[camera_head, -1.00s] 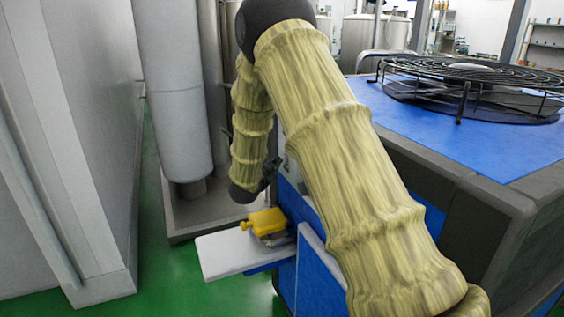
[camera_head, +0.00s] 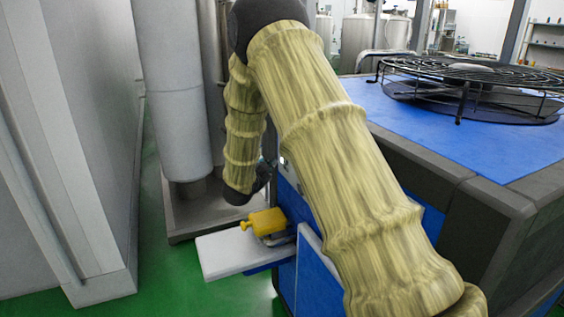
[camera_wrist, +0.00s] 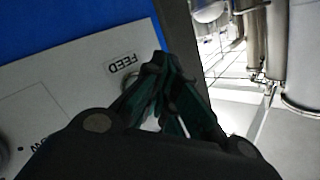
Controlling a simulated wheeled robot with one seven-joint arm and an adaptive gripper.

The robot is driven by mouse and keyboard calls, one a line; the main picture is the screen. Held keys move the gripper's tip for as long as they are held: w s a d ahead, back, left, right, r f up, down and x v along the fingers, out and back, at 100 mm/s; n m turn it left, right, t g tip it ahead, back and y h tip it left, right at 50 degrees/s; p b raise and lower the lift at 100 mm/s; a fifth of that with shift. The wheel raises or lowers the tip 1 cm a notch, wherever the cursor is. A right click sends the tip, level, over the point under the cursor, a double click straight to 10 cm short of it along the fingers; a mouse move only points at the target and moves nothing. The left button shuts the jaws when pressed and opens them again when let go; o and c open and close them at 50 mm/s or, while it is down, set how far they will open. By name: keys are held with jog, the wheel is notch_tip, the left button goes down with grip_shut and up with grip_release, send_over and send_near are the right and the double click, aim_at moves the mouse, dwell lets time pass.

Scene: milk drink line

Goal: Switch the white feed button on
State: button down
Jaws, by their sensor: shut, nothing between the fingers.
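In the wrist view, a white control panel (camera_wrist: 70,80) on a blue face carries a label reading FEED (camera_wrist: 123,63), upside down in the picture. My gripper (camera_wrist: 160,62) is in front of the panel's edge beside that label, its fingers together and empty. A small rounded pale part shows beside the fingers below the label, mostly hidden by them. I cannot tell whether it is the white feed button, or how it is set. In the head view, my arm covers most of the panel side.
A blue-topped machine (camera_head: 440,130) with a black round grille (camera_head: 470,78) stands at right. A yellow object (camera_head: 266,222) sits on a white shelf (camera_head: 222,258) below my wrist. A grey cabinet (camera_head: 70,130) stands at left, with green floor (camera_head: 150,240) between.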

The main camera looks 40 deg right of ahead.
jog(key=shift+a, duration=0.1)
jog(key=shift+w+a+p, duration=0.15)
jog(key=shift+w+a, duration=0.1)
jog(key=shift+a, duration=0.7)
jog(key=shift+w+a+p, duration=0.1)
jog(key=shift+w+a, duration=0.1)
jog(key=shift+a, duration=0.75)
jog(key=shift+w+a+p, duration=0.15)
jog(key=shift+w+a, duration=0.1)
jog(key=shift+a, duration=0.7)
